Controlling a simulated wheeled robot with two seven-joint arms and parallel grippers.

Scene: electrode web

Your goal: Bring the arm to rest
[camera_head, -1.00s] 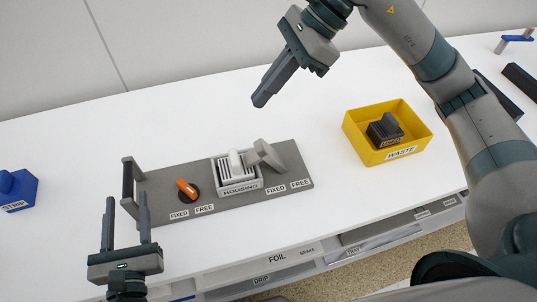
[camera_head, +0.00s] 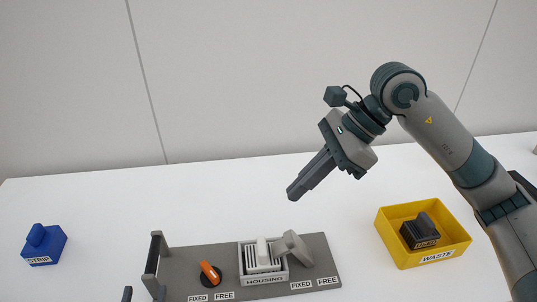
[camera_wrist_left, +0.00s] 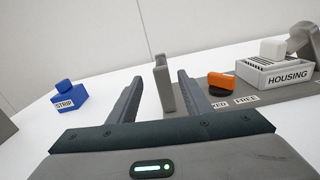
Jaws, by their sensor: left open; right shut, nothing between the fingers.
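My right gripper (camera_head: 312,176) is shut and empty, held in the air above the table behind the housing fixture. My left gripper (camera_wrist_left: 158,85) is open in the left wrist view, with a grey upright handle (camera_wrist_left: 163,84) of the fixture showing beyond and between its fingers. I cannot tell whether they touch. In the head view only a fingertip of the left gripper (camera_head: 127,294) shows at the bottom edge.
The grey fixture board (camera_head: 180,262) carries an orange knob (camera_head: 210,273), a white housing (camera_head: 264,276) and a grey lever (camera_head: 293,249). A yellow waste bin (camera_head: 393,247) holds a dark block (camera_head: 420,232). A blue strip block (camera_head: 44,245) stands at left.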

